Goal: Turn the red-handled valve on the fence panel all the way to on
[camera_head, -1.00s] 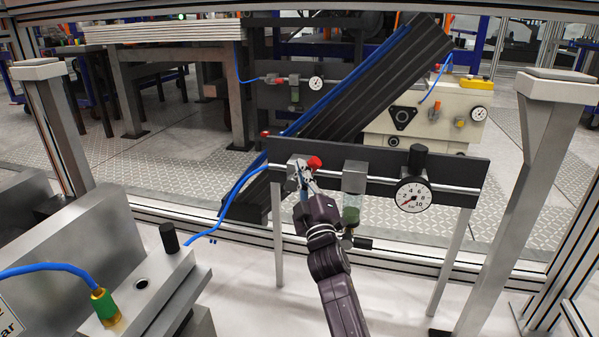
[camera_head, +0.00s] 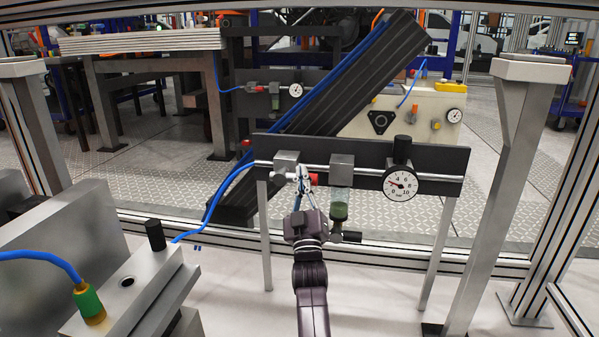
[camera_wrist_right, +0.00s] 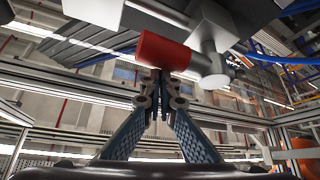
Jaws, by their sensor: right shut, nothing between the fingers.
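The red valve handle (camera_head: 314,179) is at the lower right of the grey valve block (camera_head: 286,163), on the left part of the dark fence panel (camera_head: 440,160). My right gripper (camera_head: 306,183) is at the handle, its fingers partly overlapping it in the head view. In the right wrist view the handle (camera_wrist_right: 165,50) is a red cylinder joined to grey metal fittings. The shut fingertips (camera_wrist_right: 160,78) are just below it, with nothing between them; I cannot tell if they touch it. My left gripper is not in view.
A round gauge (camera_head: 402,184) and a grey block with a green bowl (camera_head: 340,202) sit right of the valve. A blue hose (camera_head: 212,203) runs up to the panel's left end. A metal block with a black knob (camera_head: 155,235) stands at lower left.

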